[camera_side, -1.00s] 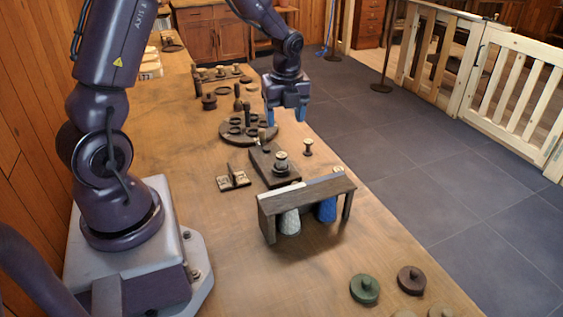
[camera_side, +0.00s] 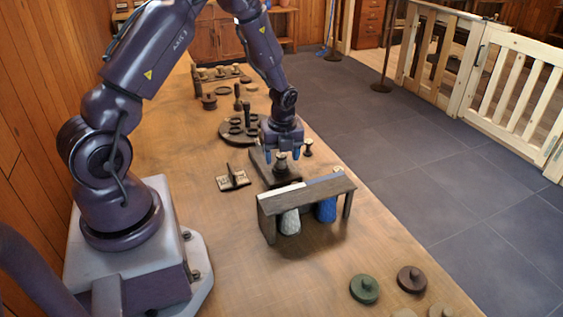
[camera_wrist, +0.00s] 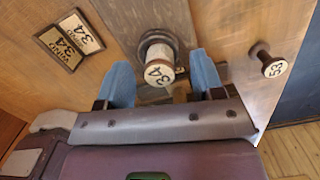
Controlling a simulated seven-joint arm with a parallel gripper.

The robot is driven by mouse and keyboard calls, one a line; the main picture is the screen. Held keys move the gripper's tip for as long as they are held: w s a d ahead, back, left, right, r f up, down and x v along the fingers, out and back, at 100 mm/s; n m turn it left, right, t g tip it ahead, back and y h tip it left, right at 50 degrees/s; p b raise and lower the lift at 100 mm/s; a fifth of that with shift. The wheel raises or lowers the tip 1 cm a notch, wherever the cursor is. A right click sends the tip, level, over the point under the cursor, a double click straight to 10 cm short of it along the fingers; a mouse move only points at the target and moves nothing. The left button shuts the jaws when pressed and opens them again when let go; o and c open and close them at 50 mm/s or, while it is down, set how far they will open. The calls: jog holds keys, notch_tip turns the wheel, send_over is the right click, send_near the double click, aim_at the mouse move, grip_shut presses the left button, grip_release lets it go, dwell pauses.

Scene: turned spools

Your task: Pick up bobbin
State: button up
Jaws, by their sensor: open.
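A bobbin with a pale round top marked 34 (camera_wrist: 158,72) stands upright on a dark wooden block (camera_wrist: 148,18). In the side view this bobbin (camera_side: 281,165) is just below my gripper (camera_side: 283,153). In the wrist view my gripper (camera_wrist: 162,76) is open, with one blue finger on each side of the bobbin's top. I cannot tell whether the fingers touch it. A smaller bobbin marked 53 (camera_wrist: 274,68) stands on the table to the right of the fingers; it also shows in the side view (camera_side: 308,148).
Cards reading WIND 34 (camera_wrist: 68,40) stand on the table left of the block. A dark wooden bench-like rack (camera_side: 305,200) with blue and pale cones under it stands nearer the camera. A round dark holder (camera_side: 235,132) is behind. Green (camera_side: 364,288) and brown lidded pieces lie at front.

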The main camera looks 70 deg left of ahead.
jog(key=shift+f, duration=0.55)
jog(key=c, duration=1)
jog(key=shift+c, duration=0.2)
jog(key=shift+r, duration=0.15)
